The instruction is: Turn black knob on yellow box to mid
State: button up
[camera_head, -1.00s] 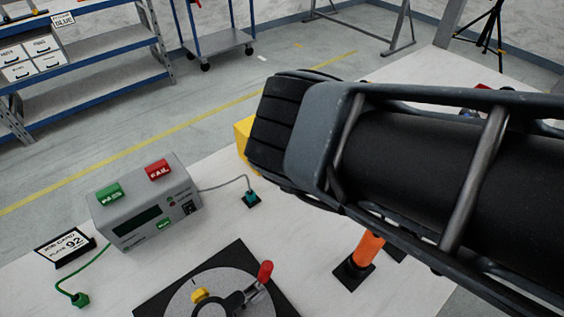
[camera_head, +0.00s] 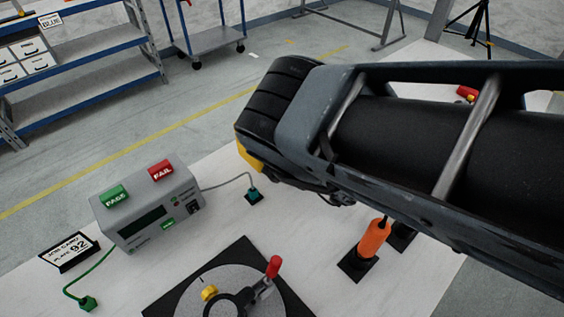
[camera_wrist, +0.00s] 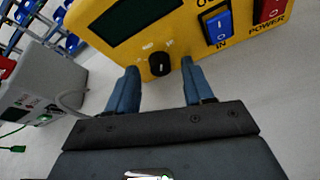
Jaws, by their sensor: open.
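The yellow box (camera_wrist: 172,25) fills the top of the wrist view, with a dark display, a blue IN switch (camera_wrist: 217,27) and a red POWER switch (camera_wrist: 272,10). The black knob (camera_wrist: 159,64) is on its lower front face, with a pale mark near its top; its exact setting is too small to read. My gripper (camera_wrist: 158,72) is open, its two blue fingers to either side of and just below the knob, apart from it. In the head view only a corner of the yellow box (camera_head: 247,160) shows, the rest hidden behind my arm.
A grey tester (camera_head: 150,209) with green PASS and red FAIL buttons stands left on the white table, beside a job card (camera_head: 68,252). A round dial plate (camera_head: 235,290) with a red-tipped lever is in front. An orange handle (camera_head: 374,238) stands below my arm.

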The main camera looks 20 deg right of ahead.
jog(key=shift+w+a, duration=0.1)
jog(key=shift+w, duration=0.05)
grip_shut()
dwell(0.4)
